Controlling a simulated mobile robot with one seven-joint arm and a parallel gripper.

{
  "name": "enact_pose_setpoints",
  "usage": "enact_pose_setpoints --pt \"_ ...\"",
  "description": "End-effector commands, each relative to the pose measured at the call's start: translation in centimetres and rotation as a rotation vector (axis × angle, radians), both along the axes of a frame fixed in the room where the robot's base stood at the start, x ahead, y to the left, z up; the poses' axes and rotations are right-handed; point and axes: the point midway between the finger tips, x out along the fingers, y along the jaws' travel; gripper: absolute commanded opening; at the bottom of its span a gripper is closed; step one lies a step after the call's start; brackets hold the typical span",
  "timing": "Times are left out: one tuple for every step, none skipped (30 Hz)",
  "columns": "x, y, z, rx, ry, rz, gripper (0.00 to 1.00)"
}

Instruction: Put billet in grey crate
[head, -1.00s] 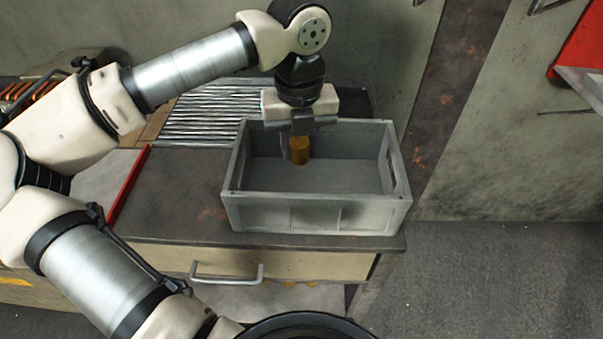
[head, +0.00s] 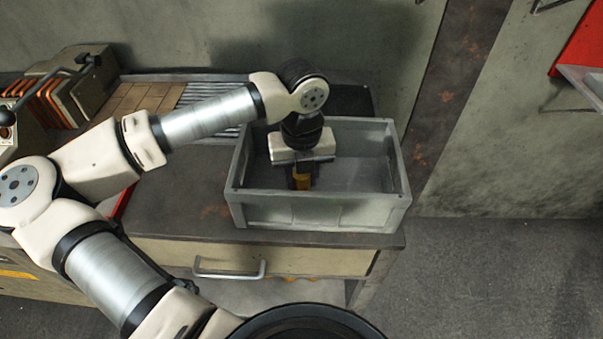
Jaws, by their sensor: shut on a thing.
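The grey crate (head: 318,212) stands on the dark bench top near its right end, open side up. My gripper (head: 302,180) reaches down inside the crate, left of its middle. It is shut on the billet (head: 303,181), a small orange-brown piece low between the fingers. The fingers and the gripper body hide part of the billet. I cannot tell whether the billet touches the crate floor. The right part of the crate's inside is empty.
A bench drawer with a metal handle (head: 229,270) is below the crate. A ribbed metal plate (head: 205,97) lies behind my arm. A device with orange coils (head: 40,92) stands at the back left. A rusty column (head: 445,110) rises right of the crate.

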Motion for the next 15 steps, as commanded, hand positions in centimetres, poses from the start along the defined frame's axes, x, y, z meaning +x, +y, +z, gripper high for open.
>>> enact_pose_setpoints --pt "0.03 0.01 -0.25 0.0 -0.001 0.0 0.0" --pt "0.03 0.01 -0.31 0.0 -0.001 0.0 0.0" --pt "0.02 0.01 -0.24 0.0 -0.001 0.0 0.34" --pt "0.02 0.0 -0.18 0.0 0.0 0.0 0.38" --pt "0.02 0.0 -0.18 0.0 0.0 0.0 0.42" --pt "0.01 0.01 -0.18 0.0 0.0 0.0 0.48" --pt "0.01 0.0 -0.17 0.0 0.0 0.0 0.52" --pt "0.01 0.0 -0.17 0.0 0.0 0.0 0.54" --pt "0.01 0.01 -0.17 0.0 0.0 0.0 0.54" --pt "0.01 0.01 -0.17 0.0 0.0 0.0 0.54" --pt "0.01 0.0 -0.17 0.0 0.0 0.0 0.54" --pt "0.01 0.0 -0.17 0.0 0.0 0.0 0.54" --pt "0.01 0.0 -0.17 0.0 0.0 0.0 0.54" --pt "0.01 0.0 -0.17 0.0 0.0 0.0 0.54" --pt "0.01 0.0 -0.15 0.0 0.0 0.0 0.54"
